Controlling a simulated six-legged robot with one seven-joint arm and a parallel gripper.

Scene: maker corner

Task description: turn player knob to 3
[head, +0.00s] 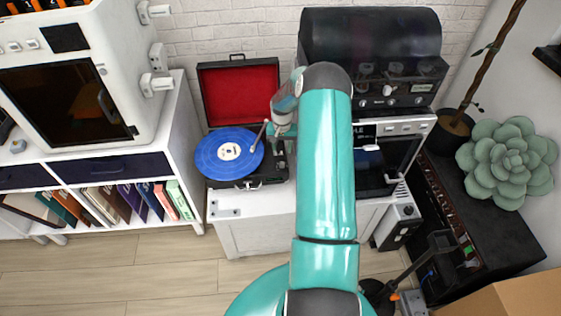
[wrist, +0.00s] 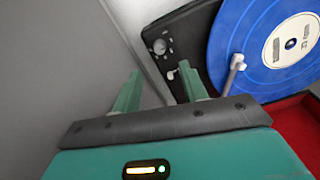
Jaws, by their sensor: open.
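The record player (head: 245,184) stands open with its red-lined lid (head: 238,93) raised and a blue record (head: 228,170) on it. In the wrist view the blue record (wrist: 255,60) is at the upper right. A small round grey knob (wrist: 160,46) sits on the black deck near its corner; its pointer and numbers are too small to read. My gripper (wrist: 160,88) is open and empty, with its two green fingers apart. The knob shows beyond the fingertips, apart from them. In the head view my arm covers the player's right side, and the knob cannot be made out.
The tonearm (wrist: 236,66) lies close to the record and right finger. A black machine (head: 375,60) and an oven-like unit (head: 400,150) stand right of the player. A white shelf (head: 185,130) stands at left. The floor (head: 140,270) in front is clear.

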